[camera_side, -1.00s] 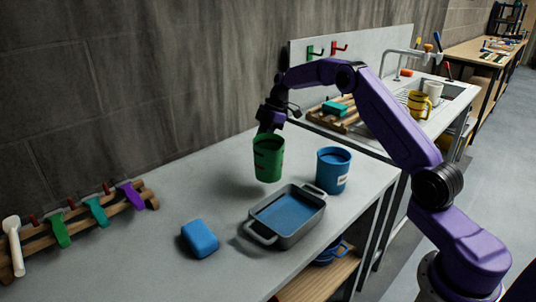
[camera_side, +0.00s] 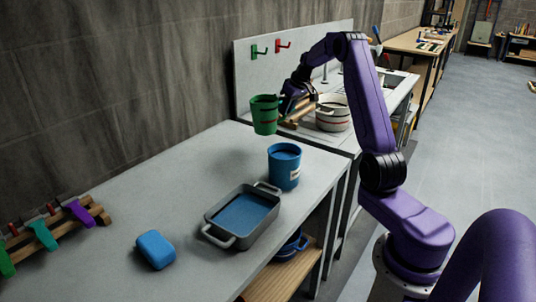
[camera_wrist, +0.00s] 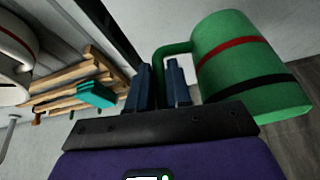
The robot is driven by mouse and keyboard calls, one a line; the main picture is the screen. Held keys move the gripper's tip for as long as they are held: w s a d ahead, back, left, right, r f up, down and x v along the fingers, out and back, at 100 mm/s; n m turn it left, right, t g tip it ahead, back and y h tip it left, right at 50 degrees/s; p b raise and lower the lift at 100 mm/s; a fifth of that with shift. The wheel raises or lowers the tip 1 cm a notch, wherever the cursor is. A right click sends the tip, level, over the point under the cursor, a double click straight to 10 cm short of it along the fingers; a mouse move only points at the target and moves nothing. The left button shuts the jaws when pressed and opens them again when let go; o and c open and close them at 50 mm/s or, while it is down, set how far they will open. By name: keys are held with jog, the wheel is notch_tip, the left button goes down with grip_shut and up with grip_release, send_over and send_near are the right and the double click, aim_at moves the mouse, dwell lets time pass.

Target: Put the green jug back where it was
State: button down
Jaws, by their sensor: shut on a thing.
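The green jug (camera_side: 265,115) is in the air above the far end of the grey worktop in the side view, near the backboard. It hangs roughly upright. My gripper (camera_side: 288,104) is to its right and is shut on its handle. In the wrist view the green jug (camera_wrist: 250,65) shows a red band and a black band, and its handle sits between the two fingers of my gripper (camera_wrist: 160,82). A green hook (camera_side: 258,50) and a red hook (camera_side: 282,46) are on the backboard above; both look empty.
A blue bucket (camera_side: 284,168), a grey tray (camera_side: 222,238) with blue inside and a blue sponge (camera_side: 155,249) are on the worktop. A wooden rack (camera_wrist: 75,88) with a teal block (camera_wrist: 95,95) and a white pot (camera_side: 332,114) are beyond the jug. The worktop's back left is clear.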

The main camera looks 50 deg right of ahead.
jog(key=shift+m, duration=0.4)
jog(key=shift+s+d+f, duration=0.15)
jog(key=shift+d+f, duration=0.05)
jog(key=shift+f, duration=1.4)
jog(key=shift+s+d+f, duration=0.1)
jog(key=shift+d+f, duration=0.1)
jog(key=shift+f, duration=1.45)
jog(key=shift+s+d+f, duration=0.15)
jog(key=shift+d+f, duration=0.05)
jog(key=shift+f, duration=1.4)
jog(key=shift+f, duration=0.1)
jog(key=c, duration=1)
grip_release()
jog(key=shift+c, duration=0.2)
